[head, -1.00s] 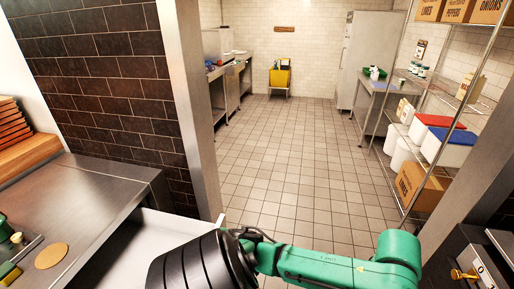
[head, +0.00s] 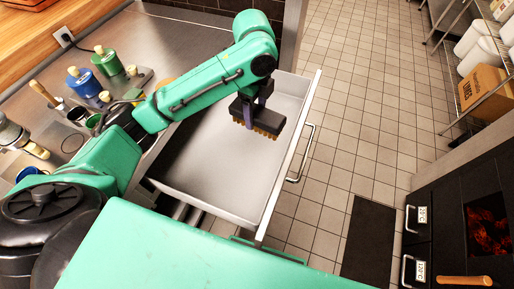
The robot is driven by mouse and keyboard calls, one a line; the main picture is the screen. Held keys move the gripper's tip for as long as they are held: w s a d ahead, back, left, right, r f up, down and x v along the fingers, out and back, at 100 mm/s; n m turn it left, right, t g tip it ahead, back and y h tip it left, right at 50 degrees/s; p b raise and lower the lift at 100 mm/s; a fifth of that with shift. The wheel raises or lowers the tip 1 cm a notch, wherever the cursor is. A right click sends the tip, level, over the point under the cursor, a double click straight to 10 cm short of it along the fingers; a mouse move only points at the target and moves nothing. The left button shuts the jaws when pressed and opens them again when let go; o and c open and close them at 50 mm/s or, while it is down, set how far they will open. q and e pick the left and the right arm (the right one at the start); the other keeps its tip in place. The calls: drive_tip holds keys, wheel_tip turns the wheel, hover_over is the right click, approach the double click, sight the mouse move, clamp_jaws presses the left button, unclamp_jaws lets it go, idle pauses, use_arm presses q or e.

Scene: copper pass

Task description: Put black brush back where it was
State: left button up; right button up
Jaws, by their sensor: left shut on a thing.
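The black brush (head: 258,118) has a dark body and orange-brown bristles pointing down. My left gripper (head: 262,96) is shut on it from above. The brush is held over the open pale grey drawer (head: 209,172), near its right-hand front wall. I cannot tell whether the bristles touch the drawer floor. The visible drawer floor looks bare; part of it is hidden under my arm. My right gripper is not in view.
A steel counter (head: 165,42) at upper left carries a green bottle (head: 106,61), a blue bottle (head: 82,82) and small pots. The drawer handle (head: 300,153) juts over the tiled floor. An oven with glowing coals (head: 488,228) stands at lower right. The aisle is clear.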

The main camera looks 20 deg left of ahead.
use_arm(q)
drive_tip(key=w+d+r+m+b, duration=0.1)
drive_tip(key=w+m+b, duration=0.15)
drive_tip(key=m, duration=0.55)
drive_tip(key=w+r+m+b, duration=0.1)
drive_tip(key=r+m+b, duration=0.15)
drive_tip(key=m, duration=0.55)
drive_tip(key=f+b, duration=0.1)
drive_tip(key=f, duration=0.9)
drive_tip(key=f+b, duration=0.2)
drive_tip(key=f, duration=0.8)
drive_tip(key=shift+w+d+f, duration=0.15)
drive_tip(key=shift+d, duration=0.05)
drive_tip(key=o, duration=1.3)
drive_tip(key=shift+f, duration=0.1)
